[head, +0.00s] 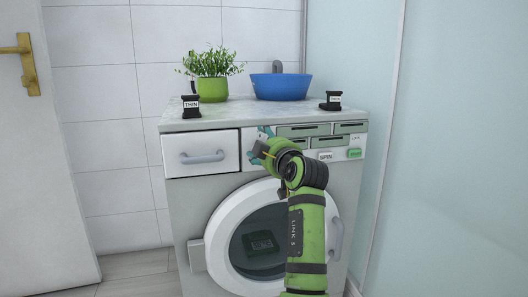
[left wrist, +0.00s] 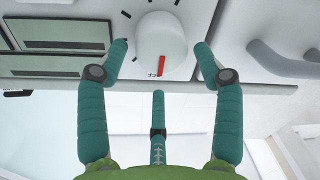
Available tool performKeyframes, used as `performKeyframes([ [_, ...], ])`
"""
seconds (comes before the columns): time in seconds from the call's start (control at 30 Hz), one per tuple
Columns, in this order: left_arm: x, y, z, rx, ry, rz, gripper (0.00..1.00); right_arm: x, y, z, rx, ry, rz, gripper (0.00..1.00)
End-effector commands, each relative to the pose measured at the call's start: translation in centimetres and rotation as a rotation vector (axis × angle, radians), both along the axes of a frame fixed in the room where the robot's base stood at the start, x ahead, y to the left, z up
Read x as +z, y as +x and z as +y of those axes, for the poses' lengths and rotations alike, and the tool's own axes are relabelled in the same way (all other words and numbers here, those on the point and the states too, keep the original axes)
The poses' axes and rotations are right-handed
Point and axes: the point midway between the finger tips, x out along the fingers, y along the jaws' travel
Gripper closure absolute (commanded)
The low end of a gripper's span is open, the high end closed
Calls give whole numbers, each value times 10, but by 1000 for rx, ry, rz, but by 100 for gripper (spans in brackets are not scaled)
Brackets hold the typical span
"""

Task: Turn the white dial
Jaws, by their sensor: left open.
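The white dial (left wrist: 160,42) with a red pointer mark shows at the top middle of the left wrist view, on the panel of the washing machine (head: 187,216). The red mark points toward the bottom of that view, near small lettering partly covered by the dial. My left gripper (left wrist: 160,55) is open, with one teal finger on each side of the dial and a third below it. Gaps show between the fingers and the dial. In the head view my left gripper (head: 262,141) is at the panel, right of the drawer, and hides the dial. My right gripper is out of view.
The drawer (head: 200,152) with its grey handle is close to the dial. A SPIN button (head: 325,156) and a green button (head: 354,153) sit to the right. A potted plant (head: 212,88), a blue basin (head: 281,86) and two small black objects stand on top.

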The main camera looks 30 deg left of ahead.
Motion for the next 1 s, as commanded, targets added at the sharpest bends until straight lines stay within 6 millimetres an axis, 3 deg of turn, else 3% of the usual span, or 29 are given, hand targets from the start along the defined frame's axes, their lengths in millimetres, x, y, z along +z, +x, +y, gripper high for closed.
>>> performKeyframes([
  [0.2, 47, -1, 1, 1, 2, -8, 33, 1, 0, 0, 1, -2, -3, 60],
  [0.4, 76, -1, 1, 1, 4, -6, 33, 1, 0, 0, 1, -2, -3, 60],
  [0.6, 85, -1, 1, 2, 3, -4, 33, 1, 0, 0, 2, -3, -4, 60],
  [1.0, 85, -1, 1, 1, 4, -4, 33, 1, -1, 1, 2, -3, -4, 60],
])
